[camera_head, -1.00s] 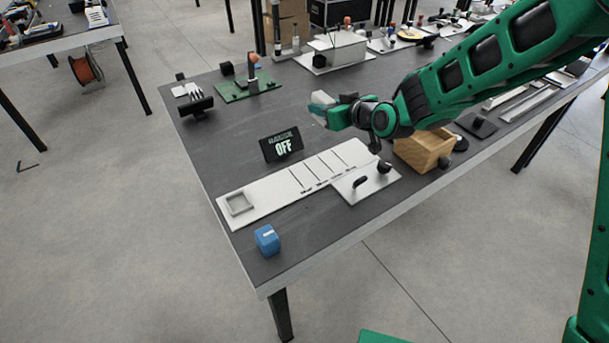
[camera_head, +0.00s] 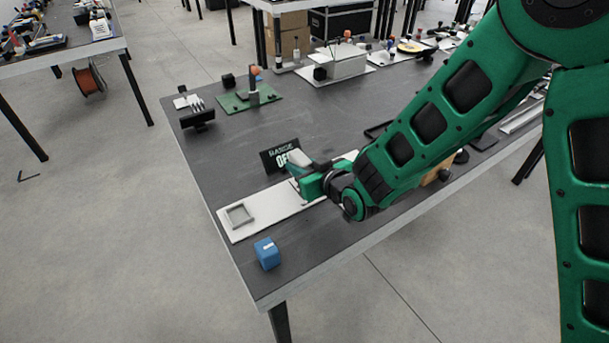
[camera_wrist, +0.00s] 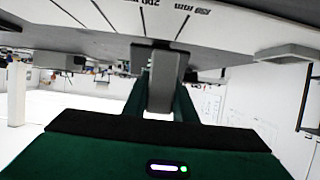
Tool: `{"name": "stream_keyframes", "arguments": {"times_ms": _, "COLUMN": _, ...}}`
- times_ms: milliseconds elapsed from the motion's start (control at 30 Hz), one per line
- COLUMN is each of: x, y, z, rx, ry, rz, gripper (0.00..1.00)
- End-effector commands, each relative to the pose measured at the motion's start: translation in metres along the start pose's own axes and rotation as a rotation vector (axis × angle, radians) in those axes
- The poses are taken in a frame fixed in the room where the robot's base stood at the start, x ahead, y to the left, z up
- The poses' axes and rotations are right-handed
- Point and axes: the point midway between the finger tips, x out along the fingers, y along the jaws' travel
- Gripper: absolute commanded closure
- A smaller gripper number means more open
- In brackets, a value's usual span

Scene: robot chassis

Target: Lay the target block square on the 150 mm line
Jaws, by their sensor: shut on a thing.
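My gripper (camera_head: 306,182) is over the white board, in front of the black display. In the wrist view it is shut on a grey block (camera_wrist: 164,78), which sits between the green fingers. The white board (camera_head: 268,213) carries dark cross lines, hidden behind my arm in the head view. The wrist view shows the board (camera_wrist: 225,32) upside down, with lines labelled 200 mm and 150 mm near the top edge. The block's far end is close to the board; I cannot tell if they touch. A black display (camera_head: 271,160) reads RANGE, with its second line partly covered.
A blue cube (camera_head: 267,252) with a white mark stands near the front left table edge. A green plate (camera_head: 240,101) and a small black stand (camera_head: 198,119) are farther back. Bare tabletop lies left of the display.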

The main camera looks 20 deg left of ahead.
Motion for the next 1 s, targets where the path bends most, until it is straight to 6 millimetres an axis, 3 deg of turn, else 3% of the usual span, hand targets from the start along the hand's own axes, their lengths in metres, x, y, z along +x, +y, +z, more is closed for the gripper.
{"name": "stream_keyframes", "arguments": {"times_ms": 233, "x": 0.012, "y": 0.0, "z": 0.029, "rx": 0.001, "ry": -0.002, "rz": 0.0, "gripper": 1.0}}
{"name": "stream_keyframes", "arguments": {"times_ms": 633, "x": 0.014, "y": 0.001, "z": 0.034, "rx": 0.001, "ry": 0.0, "rz": 0.0, "gripper": 1.0}}
{"name": "stream_keyframes", "arguments": {"times_ms": 667, "x": 0.014, "y": 0.001, "z": 0.034, "rx": 0.001, "ry": -0.001, "rz": 0.0, "gripper": 0.68}}
{"name": "stream_keyframes", "arguments": {"times_ms": 700, "x": 0.014, "y": 0.001, "z": 0.034, "rx": 0.001, "ry": -0.001, "rz": 0.0, "gripper": 0.58}}
{"name": "stream_keyframes", "arguments": {"times_ms": 1000, "x": 0.014, "y": 0.001, "z": 0.033, "rx": 0.001, "ry": -0.001, "rz": 0.0, "gripper": 0.56}}
